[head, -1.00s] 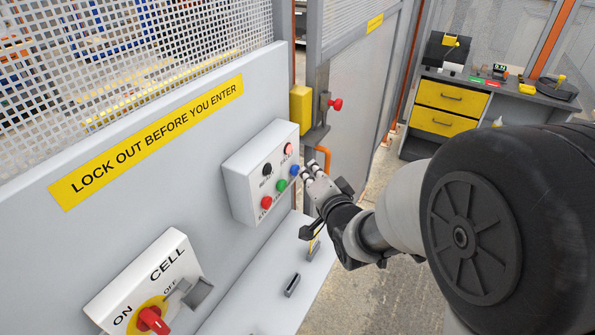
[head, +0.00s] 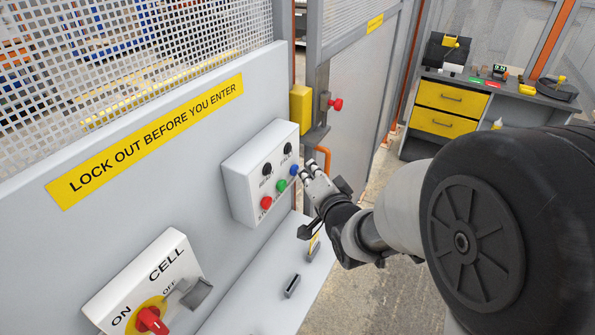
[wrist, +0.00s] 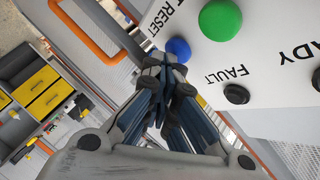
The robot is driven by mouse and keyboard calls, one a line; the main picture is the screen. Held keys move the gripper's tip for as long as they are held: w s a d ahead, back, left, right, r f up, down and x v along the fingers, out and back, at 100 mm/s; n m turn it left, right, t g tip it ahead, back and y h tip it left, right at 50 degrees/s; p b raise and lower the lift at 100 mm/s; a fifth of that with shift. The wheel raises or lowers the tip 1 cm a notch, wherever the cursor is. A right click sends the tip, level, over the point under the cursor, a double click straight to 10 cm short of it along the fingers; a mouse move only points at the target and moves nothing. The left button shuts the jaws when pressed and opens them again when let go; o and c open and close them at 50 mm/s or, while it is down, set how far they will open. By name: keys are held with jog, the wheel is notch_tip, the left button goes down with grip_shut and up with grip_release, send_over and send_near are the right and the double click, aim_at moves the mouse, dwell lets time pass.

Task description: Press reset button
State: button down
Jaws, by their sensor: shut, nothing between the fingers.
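The blue reset button (head: 294,170) sits at the right end of the lower row on a white control box (head: 240,180). In the wrist view the blue button (wrist: 179,48) shows beside the word RESET, just beyond my fingertips. My gripper (head: 306,172) is shut and empty, with its tips at the right side of the blue button. In the wrist view my gripper (wrist: 166,62) overlaps the button's lower edge. I cannot tell whether it touches or how far the button is pressed. The fault lamp (head: 287,148) above is dark.
A green button (head: 281,185) and a red button (head: 266,202) sit close to the left. The ready lamp (head: 267,169) is dark. A red-handled yellow latch (head: 301,110) and an orange handle (head: 323,160) stand just behind. A rotary cell switch (head: 152,320) is at lower left.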

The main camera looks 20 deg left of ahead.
jog(key=shift+d, duration=0.7)
jog(key=shift+s+d+b, duration=0.15)
jog(key=shift+d+b, duration=0.05)
jog(key=shift+d, duration=1.05)
jog(key=shift+s+d+b, duration=0.1)
jog(key=shift+d+b, duration=0.1)
jog(key=shift+d, duration=1.05)
jog(key=s+d+r+g+h, duration=0.1)
jog(key=s+d+h, duration=0.15)
jog(key=d, duration=0.45)
jog(key=s+d+r+n+h, duration=0.1)
jog(key=s+d+r+h, duration=0.15)
jog(key=d, duration=0.45)
jog(key=s+d+r+g+h, duration=0.1)
jog(key=s+d+h, duration=0.15)
jog(key=d, duration=0.55)
jog(key=s+d+n+g+h, duration=0.1)
jog(key=s+d+g, duration=0.1)
jog(key=s, duration=0.8)
jog(key=s+d+f+n+g+h, duration=0.1)
jog(key=s+d+g, duration=0.1)
jog(key=s+d, duration=0.3)
jog(key=s, duration=0.4)
jog(key=shift+s+d+f+g+h, duration=0.2)
jog(key=shift+s+f+g+h, duration=0.1)
jog(key=shift+s+g+h, duration=0.1)
